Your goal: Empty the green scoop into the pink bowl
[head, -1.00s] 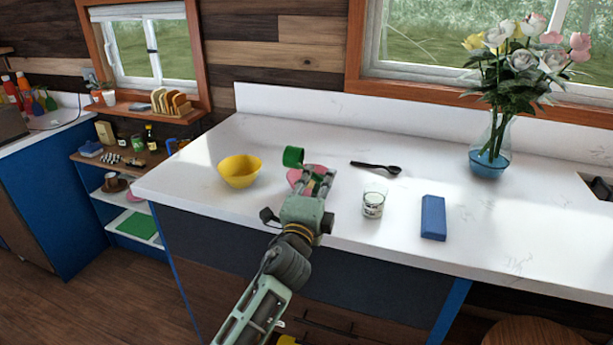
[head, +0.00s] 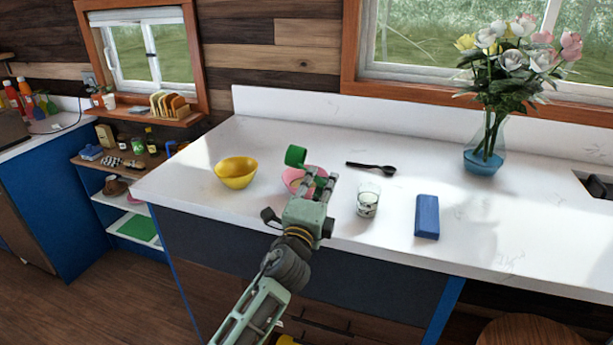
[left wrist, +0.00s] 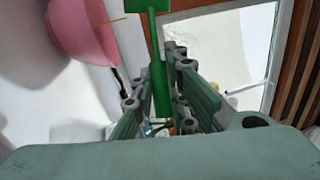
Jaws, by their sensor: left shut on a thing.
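My left gripper (head: 322,182) is shut on the handle of the green scoop (head: 295,155). The scoop's cup is raised above the counter, behind the pink bowl (head: 292,182) in the head view. The cup appears tipped on its side; I cannot tell what is in it. The bowl stands on the white counter, partly hidden by my gripper. In the left wrist view the scoop's handle (left wrist: 159,75) runs up between the fingers, and the pink bowl (left wrist: 82,32) is at upper left.
A yellow bowl (head: 236,173) stands left of the pink bowl. A black spoon (head: 371,167) lies behind, a glass (head: 367,200) stands to the right, and a blue block (head: 427,216) is farther right. A flower vase (head: 486,145) is at the back right.

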